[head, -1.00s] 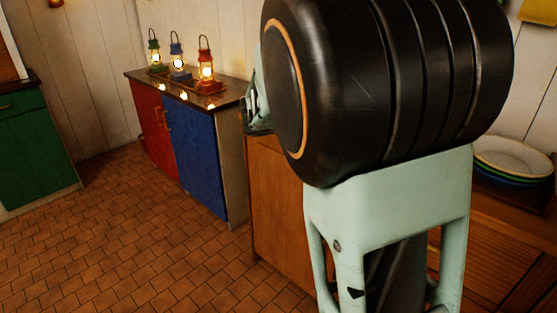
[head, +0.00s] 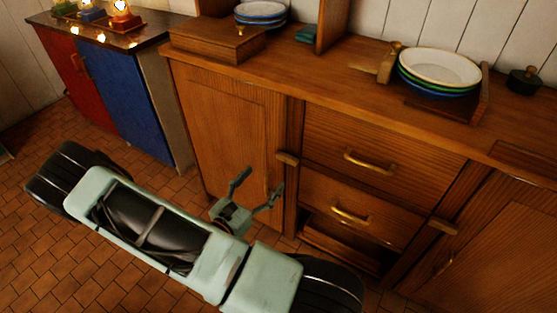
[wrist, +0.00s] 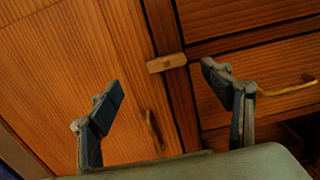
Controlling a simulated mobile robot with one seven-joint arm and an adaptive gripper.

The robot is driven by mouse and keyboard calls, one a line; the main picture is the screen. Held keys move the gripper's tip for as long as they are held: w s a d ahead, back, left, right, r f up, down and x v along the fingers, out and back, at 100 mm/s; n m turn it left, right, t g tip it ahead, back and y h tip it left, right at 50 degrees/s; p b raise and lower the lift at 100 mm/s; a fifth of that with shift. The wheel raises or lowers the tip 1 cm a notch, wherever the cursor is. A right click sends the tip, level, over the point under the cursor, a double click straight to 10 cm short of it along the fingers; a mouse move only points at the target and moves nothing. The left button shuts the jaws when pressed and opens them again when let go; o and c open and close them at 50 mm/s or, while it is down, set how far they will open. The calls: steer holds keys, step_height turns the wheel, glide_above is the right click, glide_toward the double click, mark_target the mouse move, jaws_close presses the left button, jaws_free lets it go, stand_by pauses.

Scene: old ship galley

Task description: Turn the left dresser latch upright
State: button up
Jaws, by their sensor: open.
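The left dresser latch (head: 287,158) is a small wooden bar. It lies roughly horizontal across the post between the left door (head: 232,130) and the drawers, with its left end over the door's edge. In the wrist view the latch (wrist: 167,63) shows slightly tilted, beyond and between my fingertips. My gripper (head: 262,181) is open and empty in front of the left door, a little lower and to the left of the latch in the head view. It also shows in the wrist view (wrist: 162,78), with its fingers apart and not visibly touching anything.
A right latch (head: 443,226) lies across the post by the right door (head: 480,245). Drawers with brass handles (head: 370,160) fill the middle, above an open gap. Plates (head: 440,68) and a wooden box (head: 217,42) stand on top. A blue cabinet (head: 130,100) stands left.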

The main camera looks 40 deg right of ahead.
mark_target(285, 159)
steer(key=x, duration=0.3)
steer(key=b+x, duration=0.1)
steer(key=x, duration=0.3)
steer(key=f+x, duration=0.1)
steer(key=x, duration=0.2)
steer(key=shift+s+d+b, duration=0.2)
steer(key=shift+d+b, duration=0.2)
steer(key=shift+d, duration=0.05)
steer(key=c, duration=1.1)
